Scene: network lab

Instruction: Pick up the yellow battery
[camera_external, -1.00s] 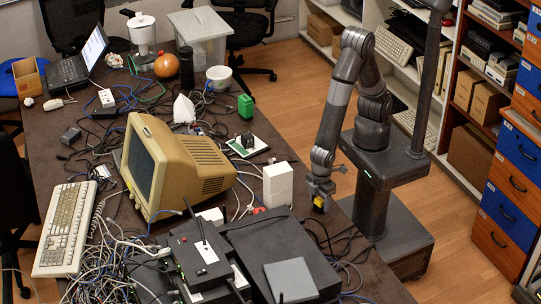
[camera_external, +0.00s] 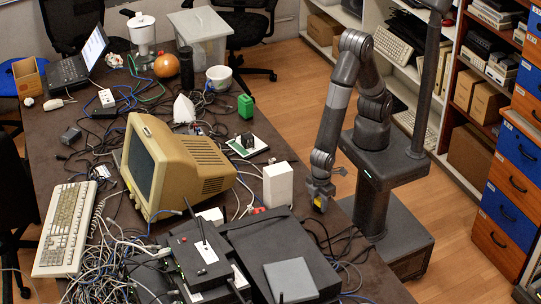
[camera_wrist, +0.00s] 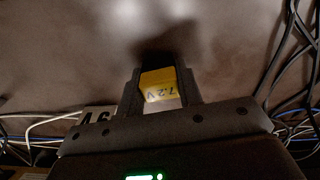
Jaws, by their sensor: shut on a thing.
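The yellow battery (camera_wrist: 160,86) is between the two fingers of my gripper (camera_wrist: 161,92) in the wrist view, with "7.2 V" printed on its yellow part and a pale band below. My gripper is shut on it. In the external view my gripper (camera_external: 320,201) is low over the table's right edge, and a small bit of yellow battery (camera_external: 318,203) shows at its tip. Most of the battery is hidden by the fingers there. I cannot tell whether it touches the table.
A white box (camera_external: 278,185) stands just left of my gripper. The beige monitor (camera_external: 170,168) is farther left. Black cables (camera_external: 335,240) lie on the table near the gripper, and a dark flat device (camera_external: 270,255) lies in front. Cables (camera_wrist: 295,60) also run along the wrist view's right side.

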